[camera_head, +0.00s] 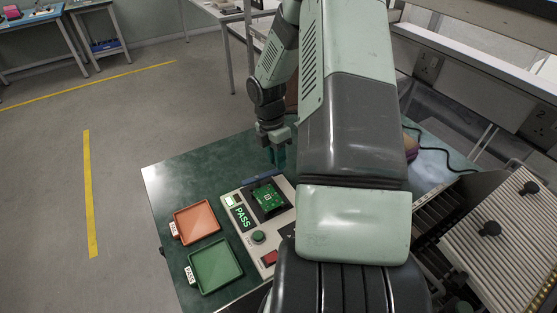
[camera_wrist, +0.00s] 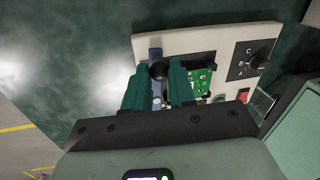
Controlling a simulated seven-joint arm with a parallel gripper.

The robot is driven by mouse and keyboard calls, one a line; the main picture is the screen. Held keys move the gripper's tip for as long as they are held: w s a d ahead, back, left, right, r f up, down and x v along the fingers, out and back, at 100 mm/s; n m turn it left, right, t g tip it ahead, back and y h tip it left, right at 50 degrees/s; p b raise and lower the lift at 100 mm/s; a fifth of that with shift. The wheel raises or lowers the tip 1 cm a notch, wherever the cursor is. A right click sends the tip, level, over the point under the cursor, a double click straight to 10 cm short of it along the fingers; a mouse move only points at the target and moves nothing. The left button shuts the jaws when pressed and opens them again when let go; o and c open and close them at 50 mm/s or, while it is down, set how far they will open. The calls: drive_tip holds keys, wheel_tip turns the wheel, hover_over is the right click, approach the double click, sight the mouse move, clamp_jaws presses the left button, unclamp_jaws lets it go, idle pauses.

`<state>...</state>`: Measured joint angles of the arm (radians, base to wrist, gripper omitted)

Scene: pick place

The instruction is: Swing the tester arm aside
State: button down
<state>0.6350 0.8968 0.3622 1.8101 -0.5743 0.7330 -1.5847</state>
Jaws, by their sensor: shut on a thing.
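The tester (camera_head: 257,262) is a pale box on the green table, with a lit green PASS display (camera_head: 242,217). A green circuit board (camera_head: 266,197) sits in its dark nest. In the wrist view the tester arm (camera_wrist: 156,54) is a blue bar with a black round knob (camera_wrist: 159,71). My gripper (camera_head: 279,160) is over the far edge of the tester in the head view. In the wrist view its teal fingers (camera_wrist: 160,80) are closed on either side of the knob. The fingers and knob hide part of the arm, and the right finger overlaps the circuit board (camera_wrist: 202,80).
An orange tray (camera_head: 197,223) and a green tray (camera_head: 214,266) lie left of the tester, with small labels. The tester also carries a green button (camera_head: 258,237), a red switch (camera_head: 268,258) and a black dial (camera_wrist: 262,60). The table's far left is clear.

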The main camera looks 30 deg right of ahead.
drive_tip(key=shift+w+n, duration=0.25)
drive_tip(key=shift+n, duration=0.15)
drive_tip(key=shift+w, duration=0.1)
drive_tip(key=c, duration=0.9)
unclamp_jaws()
drive_tip(key=shift+c, duration=0.2)
wheel_tip(320, 180, up, 11)
drive_tip(key=w, duration=0.2)
drive_tip(key=shift+a+f, duration=0.2)
drive_tip(key=shift+a, duration=0.05)
